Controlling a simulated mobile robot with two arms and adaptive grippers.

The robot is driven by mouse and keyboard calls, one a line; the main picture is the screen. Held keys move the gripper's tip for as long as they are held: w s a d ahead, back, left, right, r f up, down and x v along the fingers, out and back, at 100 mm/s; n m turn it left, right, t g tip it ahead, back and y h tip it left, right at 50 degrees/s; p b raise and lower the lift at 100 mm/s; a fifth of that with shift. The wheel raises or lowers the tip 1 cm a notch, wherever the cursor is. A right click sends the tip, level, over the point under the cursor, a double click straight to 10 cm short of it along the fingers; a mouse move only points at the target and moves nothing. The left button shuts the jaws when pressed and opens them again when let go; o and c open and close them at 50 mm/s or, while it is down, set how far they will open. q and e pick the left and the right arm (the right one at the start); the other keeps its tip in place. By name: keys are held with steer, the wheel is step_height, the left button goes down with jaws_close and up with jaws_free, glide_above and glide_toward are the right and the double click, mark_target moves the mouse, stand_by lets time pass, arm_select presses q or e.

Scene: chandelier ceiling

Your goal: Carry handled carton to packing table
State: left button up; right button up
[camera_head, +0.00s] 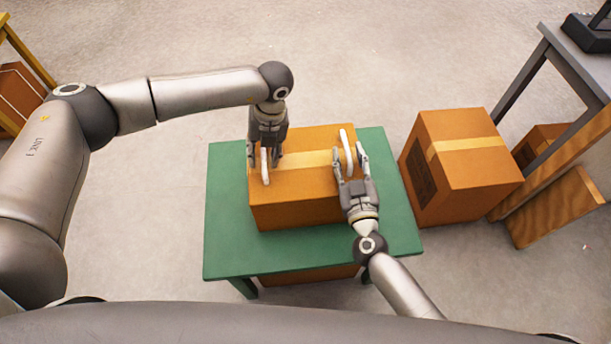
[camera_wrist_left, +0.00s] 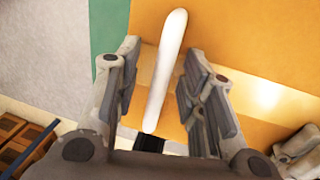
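The orange-brown carton (camera_head: 300,200) with a pale tape strip sits on a green table (camera_head: 225,235). It has two white handles on top, a left one (camera_head: 265,168) and a right one (camera_head: 346,150). My left gripper (camera_head: 264,160) is open, with one finger on each side of the left handle. In the left wrist view the handle (camera_wrist_left: 166,70) stands between the spread fingers (camera_wrist_left: 160,85), with gaps showing. My right gripper (camera_head: 350,158) is open around the right handle, which lies between its fingers. I cannot tell whether its fingers touch the handle.
Another taped carton (camera_head: 460,165) stands on the floor right of the green table. A grey table (camera_head: 580,60) with a dark device (camera_head: 590,32) is at the upper right, with wooden pieces (camera_head: 555,205) below. A yellow-framed stand (camera_head: 25,50) is at the upper left. The floor behind is clear.

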arm_select(q)
steer(key=shift+c, duration=0.2)
arm_select(e)
steer(key=shift+c, duration=0.2)
arm_select(q)
jaws_close()
arm_select(e)
jaws_close()
arm_select(q)
steer(key=shift+w+r, duration=0.1)
arm_select(e)
steer(key=shift+r, duration=0.1)
